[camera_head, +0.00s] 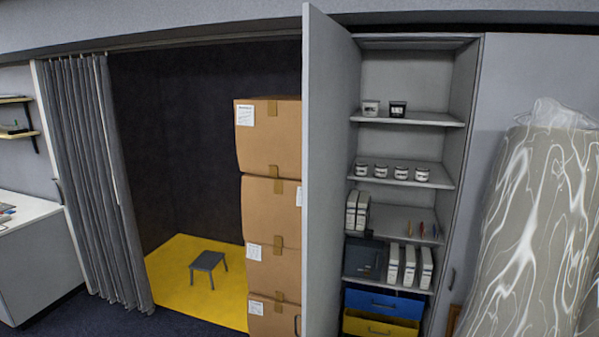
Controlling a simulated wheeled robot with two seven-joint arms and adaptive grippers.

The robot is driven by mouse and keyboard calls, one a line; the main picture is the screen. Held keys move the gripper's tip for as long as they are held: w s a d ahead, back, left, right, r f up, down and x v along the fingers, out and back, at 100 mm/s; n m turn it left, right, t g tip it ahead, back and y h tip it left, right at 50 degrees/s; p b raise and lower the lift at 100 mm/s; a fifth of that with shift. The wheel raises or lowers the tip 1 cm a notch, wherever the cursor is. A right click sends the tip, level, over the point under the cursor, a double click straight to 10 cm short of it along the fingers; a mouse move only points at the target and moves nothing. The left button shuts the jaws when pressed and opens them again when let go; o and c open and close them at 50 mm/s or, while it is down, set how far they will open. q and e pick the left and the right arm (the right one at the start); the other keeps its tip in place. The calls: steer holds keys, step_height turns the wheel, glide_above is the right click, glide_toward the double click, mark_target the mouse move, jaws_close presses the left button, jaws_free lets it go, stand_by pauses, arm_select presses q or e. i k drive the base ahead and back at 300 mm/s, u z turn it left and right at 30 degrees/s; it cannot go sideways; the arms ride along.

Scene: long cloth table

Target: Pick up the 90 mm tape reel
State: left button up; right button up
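I cannot make out a 90 mm tape reel in the head view. An open cabinet (405,55) on the right holds small items. Two small dark-and-white containers (370,108) (397,109) stand on its top shelf. Several small jars (401,173) stand in a row on the shelf below. Slim white boxes (358,211) stand upright lower down, with more slim white boxes (410,266) beneath. Whether any of these holds a reel is too small to tell. Neither of my grippers is in view.
Stacked cardboard boxes (270,135) stand left of the open cabinet door (325,180). A small dark stool (208,262) stands on a yellow floor (185,300) in a dark alcove. A grey curtain (95,180) and white counter (25,212) are left. A wrapped bulky object (535,230) is right.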

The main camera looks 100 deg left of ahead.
mark_target(361, 168)
steer(key=u, duration=2.8)
steer(key=i, duration=1.65)
steer(key=z, duration=0.05)
